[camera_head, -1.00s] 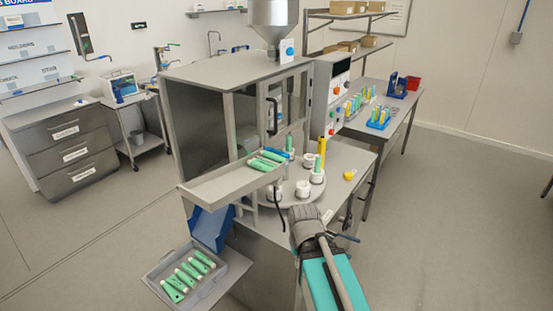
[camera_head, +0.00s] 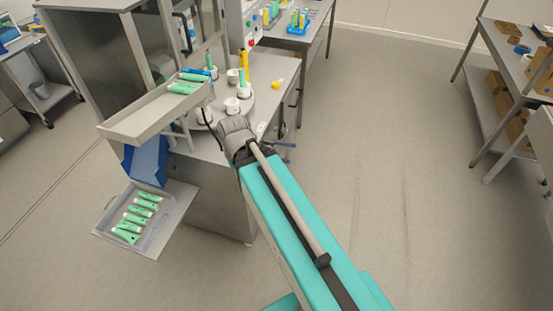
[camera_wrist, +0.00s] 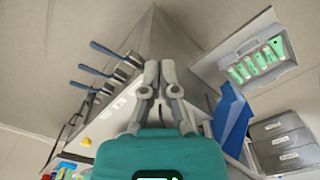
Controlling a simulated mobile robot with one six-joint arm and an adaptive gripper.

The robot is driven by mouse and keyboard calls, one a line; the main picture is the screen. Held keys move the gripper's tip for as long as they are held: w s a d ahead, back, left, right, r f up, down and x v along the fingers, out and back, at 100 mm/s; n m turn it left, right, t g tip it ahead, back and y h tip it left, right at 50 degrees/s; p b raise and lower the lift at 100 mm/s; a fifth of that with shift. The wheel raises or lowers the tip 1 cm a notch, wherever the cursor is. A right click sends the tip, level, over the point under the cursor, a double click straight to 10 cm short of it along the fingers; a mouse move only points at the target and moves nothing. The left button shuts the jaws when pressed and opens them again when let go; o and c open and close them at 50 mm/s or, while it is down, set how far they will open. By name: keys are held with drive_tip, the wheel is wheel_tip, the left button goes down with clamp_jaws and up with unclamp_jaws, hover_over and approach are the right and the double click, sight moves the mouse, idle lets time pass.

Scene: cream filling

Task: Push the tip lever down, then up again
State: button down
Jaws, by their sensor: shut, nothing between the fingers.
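In the wrist view, several levers with blue handles (camera_wrist: 104,48) stick out in a row from the side of the grey machine cabinet, left of my gripper (camera_wrist: 160,78). I cannot tell which one is the tip lever; no label is readable. My gripper's fingers are together and empty, pointing along the cabinet and apart from the handles. In the head view a blue lever handle (camera_head: 286,145) shows at the cabinet's right edge, just beyond my arm's wrist. The rest of the levers and my fingertips are hidden there by my arm.
A turntable with white holders (camera_head: 232,105) and a yellow piece (camera_head: 277,83) are on the machine top. A sloped chute (camera_head: 150,110), a blue bin (camera_head: 146,160) and a grey tray (camera_head: 168,222) of green tubes are at the left. The floor at the right is clear.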

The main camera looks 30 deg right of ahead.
drive_tip(key=c, duration=1)
unclamp_jaws()
drive_tip(key=shift+w+d+f, duration=0.1)
drive_tip(key=shift+w, duration=0.1)
drive_tip(key=o, duration=0.5)
drive_tip(key=shift+w+d+f+n+b, duration=0.15)
drive_tip(key=shift+w+d+f+b, duration=0.2)
drive_tip(key=shift+w, duration=0.2)
drive_tip(key=shift+w+d+f+n+b, duration=0.15)
drive_tip(key=shift+w+d+f+b, duration=0.15)
drive_tip(key=shift+w, duration=0.2)
drive_tip(key=shift+c, duration=0.2)
drive_tip(key=n+g+y+b, duration=0.2)
drive_tip(key=n+b, duration=0.6)
drive_tip(key=b, duration=0.4)
hover_over(287, 160)
drive_tip(key=w+d, duration=0.1)
drive_tip(key=w, duration=0.1)
wheel_tip(287, 160, down, 11)
drive_tip(key=shift+d, duration=0.6)
drive_tip(key=shift+a+f, duration=0.1)
drive_tip(key=shift+f, duration=0.15)
drive_tip(key=b+x, duration=1.3)
drive_tip(key=shift+w+d+f, duration=0.2)
drive_tip(key=shift+f, duration=0.1)
